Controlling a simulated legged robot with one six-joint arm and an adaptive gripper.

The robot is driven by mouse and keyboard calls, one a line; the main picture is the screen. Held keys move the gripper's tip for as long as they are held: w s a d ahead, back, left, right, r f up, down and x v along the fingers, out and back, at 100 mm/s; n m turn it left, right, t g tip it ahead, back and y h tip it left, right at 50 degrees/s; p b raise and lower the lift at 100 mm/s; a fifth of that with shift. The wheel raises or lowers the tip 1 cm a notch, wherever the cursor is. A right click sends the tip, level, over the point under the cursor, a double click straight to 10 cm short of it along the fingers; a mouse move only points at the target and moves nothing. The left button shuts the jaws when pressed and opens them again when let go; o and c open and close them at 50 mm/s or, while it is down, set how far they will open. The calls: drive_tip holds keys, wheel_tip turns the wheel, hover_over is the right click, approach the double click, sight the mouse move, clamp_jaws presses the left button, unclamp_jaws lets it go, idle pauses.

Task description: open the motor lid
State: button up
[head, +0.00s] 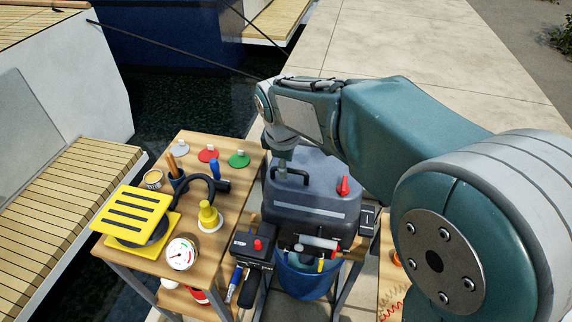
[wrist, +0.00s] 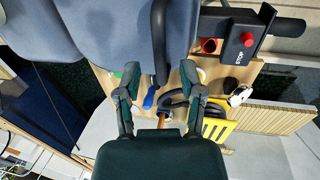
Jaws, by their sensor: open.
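The motor box (head: 312,210) has a grey-blue lid (head: 325,181) that lies down on its darker lower body. A black handle (head: 290,171) stands on the lid's left part; a red knob (head: 343,186) is at its right. The lid also fills the top of the wrist view (wrist: 100,35). My gripper (head: 284,158) points down at the handle and is partly hidden by my wrist in the head view. In the wrist view my gripper (wrist: 159,78) is open, and the handle (wrist: 159,40) runs between its fingertips. I cannot tell whether they touch.
A wooden table (head: 148,207) left of the motor holds a yellow slotted piece (head: 131,212), a gauge (head: 181,253), a yellow cone (head: 209,215) and coloured discs. A black box with a red button (head: 254,246) and a blue bucket (head: 307,277) are in front. Water lies behind.

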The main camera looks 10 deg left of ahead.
drive_tip(key=shift+w+f, duration=0.1)
drive_tip(key=shift+f, duration=0.45)
clamp_jaws()
drive_tip(key=shift+r, duration=0.2)
